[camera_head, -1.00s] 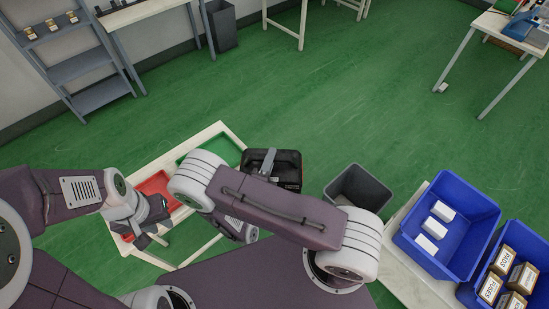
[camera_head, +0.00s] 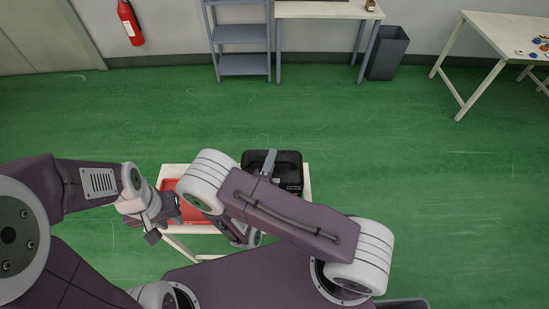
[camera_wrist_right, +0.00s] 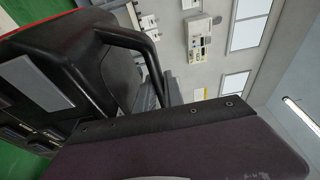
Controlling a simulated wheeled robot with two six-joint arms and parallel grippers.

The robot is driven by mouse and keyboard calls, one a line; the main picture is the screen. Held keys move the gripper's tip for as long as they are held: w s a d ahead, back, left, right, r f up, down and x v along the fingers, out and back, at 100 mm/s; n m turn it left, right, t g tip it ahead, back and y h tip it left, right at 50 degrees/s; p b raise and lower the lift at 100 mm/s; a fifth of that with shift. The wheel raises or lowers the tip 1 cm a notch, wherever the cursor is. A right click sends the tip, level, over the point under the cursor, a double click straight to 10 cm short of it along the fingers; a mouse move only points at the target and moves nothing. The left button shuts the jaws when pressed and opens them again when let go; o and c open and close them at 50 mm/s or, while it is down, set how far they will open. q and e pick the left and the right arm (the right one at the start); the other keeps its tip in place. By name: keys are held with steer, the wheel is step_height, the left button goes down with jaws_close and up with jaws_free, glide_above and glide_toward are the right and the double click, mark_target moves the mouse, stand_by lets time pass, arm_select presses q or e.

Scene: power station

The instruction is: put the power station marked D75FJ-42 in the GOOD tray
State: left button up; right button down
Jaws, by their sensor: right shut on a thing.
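A black power station (camera_head: 287,168) with a grey bar on top is beyond my right arm in the head view. In the right wrist view its black body (camera_wrist_right: 75,65) and handle fill the left side. My right gripper (camera_wrist_right: 160,95) is shut on it at the handle; its fingertips are mostly hidden. No marking is readable. A red tray (camera_head: 170,186) lies on a white table (camera_head: 172,171), partly behind my left gripper (camera_head: 168,222), which looks open and empty. The green tray is not visible; the power station and my arm cover that part of the table.
Green floor (camera_head: 390,150) is free right of the table. A grey shelf (camera_head: 241,37), a white table (camera_head: 325,10) and a grey bin (camera_head: 387,52) stand along the back wall. Another white table (camera_head: 500,38) is at the far right.

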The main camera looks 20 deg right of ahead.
steer(key=shift+w+a+r, duration=0.15)
steer(key=shift+w, duration=0.1)
steer(key=shift+a, duration=0.1)
steer(key=shift+s+a, duration=0.2)
steer(key=shift+a, duration=0.2)
steer(key=shift+w+d+f+b, duration=0.1)
steer(key=shift+d+f+b, duration=0.1)
steer(key=shift+f+b, duration=0.7)
step_height(320, 180, down, 8)
steer(key=b, duration=0.7)
steer(key=shift+r, duration=0.15)
steer(key=shift+f+b, duration=0.55)
steer(key=shift+f, duration=0.15)
steer(key=shift+f+b, duration=0.35)
steer(key=shift+f, duration=0.15)
steer(key=c, duration=1)
jaws_free()
steer(key=shift+f, duration=0.1)
